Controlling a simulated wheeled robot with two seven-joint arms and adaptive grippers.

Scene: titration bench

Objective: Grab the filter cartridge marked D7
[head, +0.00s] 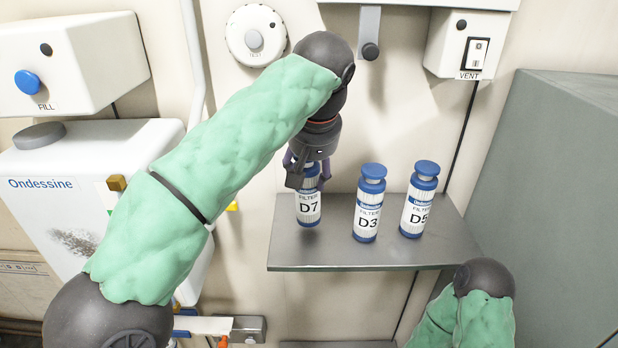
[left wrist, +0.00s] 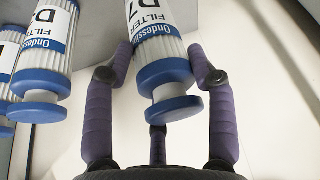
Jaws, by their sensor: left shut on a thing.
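The filter cartridge marked D7 (head: 308,208) is white with blue bands, and its top is hidden behind my left gripper (head: 303,172) in the head view. It stands upright at the left end of a grey shelf (head: 370,256). The cartridge marked D3 (head: 368,207) stands just right of D7. My right gripper is not in view.
A cartridge marked D5 (head: 418,203) stands right of D3. A large grey box (head: 553,200) fills the right side. On the wall are a FILL box (head: 68,60), a TEST dial (head: 255,36) and a VENT switch (head: 476,50). A white Ondessine container (head: 60,205) is at left.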

